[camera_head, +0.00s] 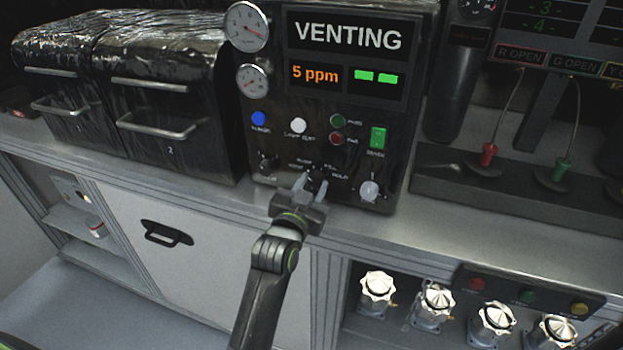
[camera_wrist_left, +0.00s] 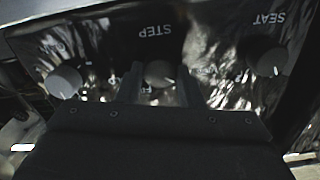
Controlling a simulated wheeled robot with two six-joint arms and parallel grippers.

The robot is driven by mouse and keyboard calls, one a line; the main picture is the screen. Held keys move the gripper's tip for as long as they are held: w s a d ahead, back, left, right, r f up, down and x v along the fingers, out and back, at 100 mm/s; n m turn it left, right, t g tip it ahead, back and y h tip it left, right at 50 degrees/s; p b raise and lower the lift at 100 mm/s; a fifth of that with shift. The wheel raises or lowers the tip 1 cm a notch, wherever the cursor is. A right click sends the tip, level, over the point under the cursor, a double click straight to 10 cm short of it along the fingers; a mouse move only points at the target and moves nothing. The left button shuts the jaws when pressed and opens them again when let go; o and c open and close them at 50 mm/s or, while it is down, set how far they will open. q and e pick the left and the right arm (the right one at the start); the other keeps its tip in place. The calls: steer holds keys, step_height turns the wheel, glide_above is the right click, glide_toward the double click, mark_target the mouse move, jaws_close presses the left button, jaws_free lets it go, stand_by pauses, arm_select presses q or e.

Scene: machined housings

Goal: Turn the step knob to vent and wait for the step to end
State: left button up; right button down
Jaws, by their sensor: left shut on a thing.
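The step knob (camera_wrist_left: 160,73) sits under the upside-down STEP label in the left wrist view. My left gripper (camera_wrist_left: 160,88) has one finger on each side of it and is shut on it. In the head view my left gripper (camera_head: 311,184) reaches up to the lower middle of the black control panel (camera_head: 280,147), and its fingers largely hide the knob. The knob's exact pointing is too small and dark to read. The panel's display (camera_head: 348,36) reads VENTING. Below it are an orange 5 ppm readout (camera_head: 316,75) and two green bars (camera_head: 376,77). My right gripper is not in view.
Another knob (camera_head: 369,190) is right of my gripper, and a dark one (camera_head: 268,165) is left. A green lit switch (camera_head: 378,138) sits above. Black chambers 1 and 2 (camera_head: 165,75) stand left. Hose fittings (camera_head: 487,158) stand right, silver valve knobs (camera_head: 377,287) below the bench.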

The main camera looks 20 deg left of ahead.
arm_select(q)
steer(key=shift+r+n+p, duration=0.1)
steer(key=shift+n+p, duration=0.6)
steer(key=shift+n, duration=0.5)
steer(key=o, duration=1)
